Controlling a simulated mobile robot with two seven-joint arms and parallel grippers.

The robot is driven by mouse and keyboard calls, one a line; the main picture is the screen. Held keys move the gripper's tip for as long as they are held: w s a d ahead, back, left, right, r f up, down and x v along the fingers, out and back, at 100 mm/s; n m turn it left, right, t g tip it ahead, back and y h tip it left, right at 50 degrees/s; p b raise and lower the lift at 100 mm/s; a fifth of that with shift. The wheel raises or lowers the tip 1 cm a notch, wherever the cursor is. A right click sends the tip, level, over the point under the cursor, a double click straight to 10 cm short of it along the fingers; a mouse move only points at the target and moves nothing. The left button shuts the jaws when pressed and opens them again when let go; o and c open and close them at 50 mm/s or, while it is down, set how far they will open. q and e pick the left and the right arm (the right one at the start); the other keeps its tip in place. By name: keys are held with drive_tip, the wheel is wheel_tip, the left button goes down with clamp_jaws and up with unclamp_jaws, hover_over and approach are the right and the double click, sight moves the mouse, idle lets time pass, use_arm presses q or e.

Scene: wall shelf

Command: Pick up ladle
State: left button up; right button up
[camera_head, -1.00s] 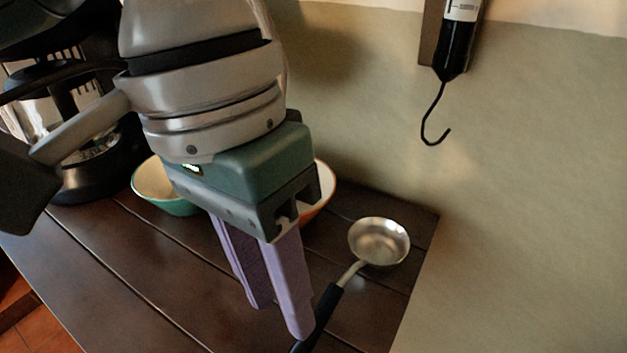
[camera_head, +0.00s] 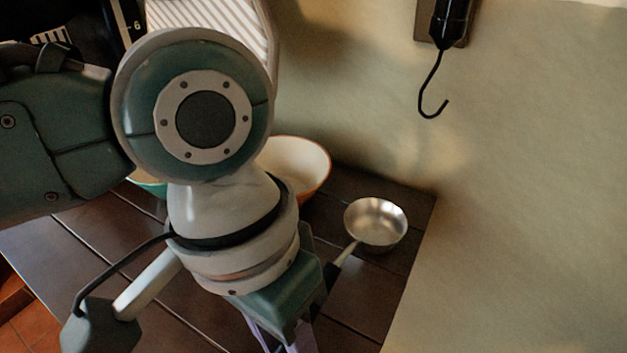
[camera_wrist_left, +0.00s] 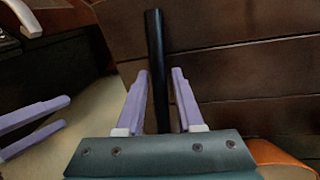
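The ladle has a round silver bowl (camera_head: 376,222) and a black handle. It lies on the dark plank tabletop (camera_head: 350,295), its handle running toward the lower left, partly hidden behind my left gripper in the head view. My left gripper (camera_head: 275,345) points down over the handle, its fingers mostly hidden by its own body. In the left wrist view, the purple fingers of my left gripper (camera_wrist_left: 160,73) are apart, with the ladle's black handle (camera_wrist_left: 156,38) between them and a small gap on each side. Two separated purple fingers of my right gripper (camera_wrist_left: 66,112) show at the left edge.
An orange-rimmed cream bowl (camera_head: 303,165) stands behind my left wrist, with a green bowl (camera_head: 150,184) beside it, mostly hidden. A beige wall (camera_head: 530,190) borders the table on the right. A black hook (camera_head: 432,95) hangs on the wall above.

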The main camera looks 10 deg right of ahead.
use_arm(q)
clamp_jaws()
drive_tip(key=shift+r, duration=0.15)
wheel_tip(320, 180, up, 10)
drive_tip(key=shift+f+p, duration=0.1)
drive_tip(key=shift+p, duration=1)
drive_tip(key=shift+c, duration=1.2)
unclamp_jaws()
clamp_jaws()
